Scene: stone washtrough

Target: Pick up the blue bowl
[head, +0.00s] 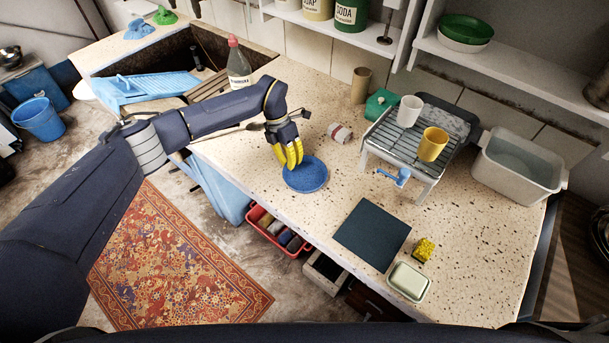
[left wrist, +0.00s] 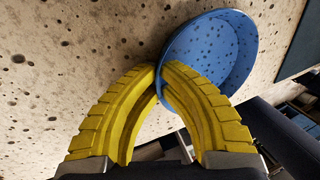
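The blue bowl (head: 306,176) is on the speckled stone counter, near its front edge. It also shows in the left wrist view (left wrist: 225,45), where I see its speckled inside. My left gripper (head: 292,165) is at the bowl's left rim. In the left wrist view its yellow fingers (left wrist: 158,78) are closed together on the rim, one outside the bowl and one over its inside. I cannot tell whether the bowl is clear of the counter. My right gripper is not in view.
A dark mat (head: 371,235), a yellow sponge (head: 424,249) and a soap dish (head: 409,282) lie to the right. A drying rack (head: 405,145) holds a white cup (head: 409,111) and a yellow cup (head: 433,144). A rolled cloth (head: 340,133) lies behind the bowl.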

